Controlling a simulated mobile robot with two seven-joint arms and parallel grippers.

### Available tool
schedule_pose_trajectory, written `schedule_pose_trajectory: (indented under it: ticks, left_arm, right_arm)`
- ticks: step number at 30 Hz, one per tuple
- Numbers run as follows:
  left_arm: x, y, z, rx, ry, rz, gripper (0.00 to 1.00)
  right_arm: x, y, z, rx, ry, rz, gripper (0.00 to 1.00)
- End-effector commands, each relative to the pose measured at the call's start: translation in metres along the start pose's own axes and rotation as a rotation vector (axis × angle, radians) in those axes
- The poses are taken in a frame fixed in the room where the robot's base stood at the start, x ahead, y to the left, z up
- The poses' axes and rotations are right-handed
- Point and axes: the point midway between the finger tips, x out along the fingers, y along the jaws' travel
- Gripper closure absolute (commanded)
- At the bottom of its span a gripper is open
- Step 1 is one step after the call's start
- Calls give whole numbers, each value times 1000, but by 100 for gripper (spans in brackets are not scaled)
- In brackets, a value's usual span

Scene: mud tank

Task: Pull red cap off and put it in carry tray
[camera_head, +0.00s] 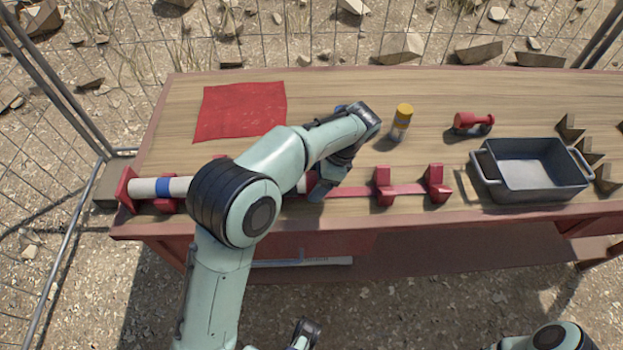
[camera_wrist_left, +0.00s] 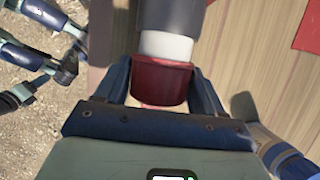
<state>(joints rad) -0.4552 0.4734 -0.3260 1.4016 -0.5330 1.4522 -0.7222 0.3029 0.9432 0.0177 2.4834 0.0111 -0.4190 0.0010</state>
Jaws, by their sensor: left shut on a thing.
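A long tube (camera_head: 146,188), white with a blue band, lies in red holders along the table's front; my left arm hides its middle. In the left wrist view the red cap (camera_wrist_left: 160,80) sits at the end of the tube's white part (camera_wrist_left: 166,47), with a dark section beyond. My left gripper (camera_head: 318,187) is at that end, its fingers shut on the cap's sides. The grey carry tray (camera_head: 481,184) stands at the table's right and looks empty. What seems to be my right gripper (camera_head: 302,336) is low in the head view, its fingers unclear.
A yellow-capped bottle (camera_head: 401,118) and a red tool (camera_head: 472,122) stand behind the rail. Two red holders (camera_head: 383,185) stand between my left gripper and the tray. A red cloth (camera_head: 240,110) lies at the back left. Brown wedges (camera_head: 570,127) lie by the tray.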

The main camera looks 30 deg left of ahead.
Motion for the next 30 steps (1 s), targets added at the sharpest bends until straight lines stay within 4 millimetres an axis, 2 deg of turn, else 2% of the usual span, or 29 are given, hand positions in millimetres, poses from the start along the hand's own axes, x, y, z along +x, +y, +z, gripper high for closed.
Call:
schedule_pose_trajectory:
  ticks: [30]
  left_arm:
    - [-15,0,-35,-1,1,1,51]
  right_arm:
    - [-30,-11,-1,-3,9,-3,57]
